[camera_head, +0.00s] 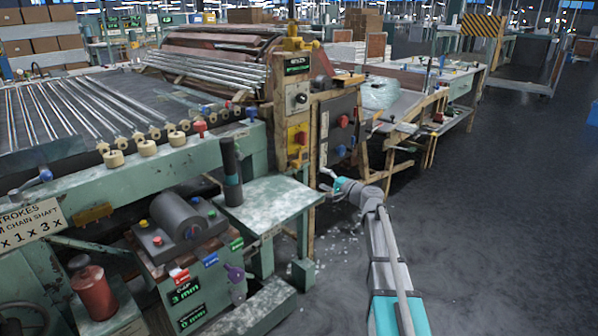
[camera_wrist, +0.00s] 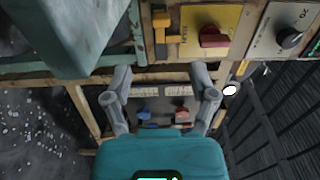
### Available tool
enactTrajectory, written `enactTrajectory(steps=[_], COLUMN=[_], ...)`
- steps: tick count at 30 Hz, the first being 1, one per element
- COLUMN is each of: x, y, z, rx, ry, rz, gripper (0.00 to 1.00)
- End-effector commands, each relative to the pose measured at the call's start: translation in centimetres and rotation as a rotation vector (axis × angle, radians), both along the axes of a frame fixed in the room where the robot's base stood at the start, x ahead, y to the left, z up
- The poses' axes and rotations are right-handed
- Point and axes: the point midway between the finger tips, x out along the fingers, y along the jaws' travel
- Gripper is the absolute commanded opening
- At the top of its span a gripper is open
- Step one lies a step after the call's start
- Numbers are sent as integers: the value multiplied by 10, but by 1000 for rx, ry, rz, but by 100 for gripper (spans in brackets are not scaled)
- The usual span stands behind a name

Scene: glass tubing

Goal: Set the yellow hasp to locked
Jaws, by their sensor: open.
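A small yellow hasp-like piece (camera_wrist: 160,30) is at the top of the wrist view, on the wooden post beside a yellow plate. A yellow piece, probably the same one, shows in the head view (camera_head: 297,163) low on the post, below the yellow plate. Its locked or unlocked state is not clear. My gripper (camera_head: 326,180) is in front of the post, to the right of and a little below that piece. In the wrist view my gripper (camera_wrist: 161,78) has its fingers spread and empty, with the yellow piece beyond and above them, apart from them.
The yellow plate (camera_wrist: 210,32) carries a red knob. A grey plate (camera_wrist: 284,32) with a black knob adjoins it. A dark panel (camera_head: 342,125) with red and blue knobs is right of the post. A green bench (camera_head: 270,200) stands left of my gripper. Open floor (camera_head: 480,220) lies right.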

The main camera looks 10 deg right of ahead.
Motion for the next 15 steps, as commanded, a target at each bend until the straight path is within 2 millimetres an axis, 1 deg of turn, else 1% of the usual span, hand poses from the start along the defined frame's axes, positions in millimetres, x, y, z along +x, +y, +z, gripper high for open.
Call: enactTrajectory(steps=[9,15], x=[-1,3], y=[-7,-7], z=[0,0], rx=[1,1], ry=[0,-1], rz=[-10,-12], gripper=[74,74])
